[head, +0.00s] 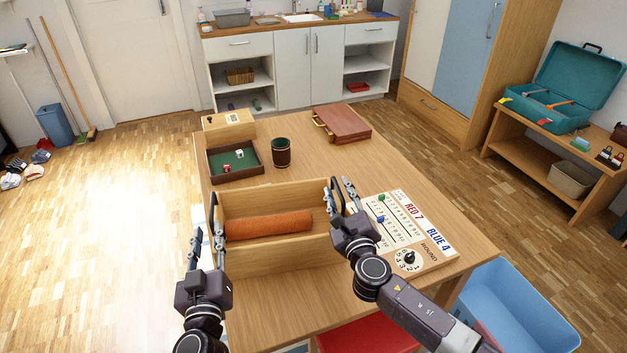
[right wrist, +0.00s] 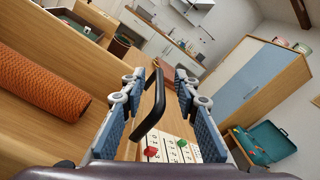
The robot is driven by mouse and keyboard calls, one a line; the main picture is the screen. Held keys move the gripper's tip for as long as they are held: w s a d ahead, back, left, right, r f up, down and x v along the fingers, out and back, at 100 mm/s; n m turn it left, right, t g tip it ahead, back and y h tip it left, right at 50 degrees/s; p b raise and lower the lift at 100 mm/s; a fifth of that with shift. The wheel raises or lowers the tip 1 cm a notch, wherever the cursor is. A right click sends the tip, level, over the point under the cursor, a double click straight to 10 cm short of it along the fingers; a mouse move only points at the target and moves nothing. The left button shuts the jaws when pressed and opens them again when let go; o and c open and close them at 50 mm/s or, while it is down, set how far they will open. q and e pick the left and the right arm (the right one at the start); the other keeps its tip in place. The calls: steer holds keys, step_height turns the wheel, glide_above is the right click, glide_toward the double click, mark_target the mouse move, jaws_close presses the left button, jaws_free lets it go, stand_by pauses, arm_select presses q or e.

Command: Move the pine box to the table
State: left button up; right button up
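The pine box (head: 285,258) is a long open-topped wooden box with a black handle at each end. It is over the near left part of the wooden table (head: 400,167); I cannot tell whether its base touches the top. An orange textured roll (head: 268,225) lies inside and also shows in the right wrist view (right wrist: 40,82). My left gripper (head: 207,244) is at the left handle (head: 212,212), its fingers apart. My right gripper (head: 344,194) is at the right handle; in the right wrist view the black handle (right wrist: 151,108) stands between its spread fingers.
A dice tray (head: 232,178), a dark cup (head: 281,153), a small wooden box (head: 229,127) and a brown case (head: 342,123) stand beyond the box. A scoreboard (head: 405,232) lies to its right. A blue bin (head: 515,310) is beside the table.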

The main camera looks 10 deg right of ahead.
arm_select(q)
steer(key=shift+s, duration=0.3)
arm_select(e)
steer(key=shift+s, duration=0.2)
steer(key=s, duration=1.1)
steer(key=shift+s+d, duration=0.3)
steer(key=shift+d, duration=0.05)
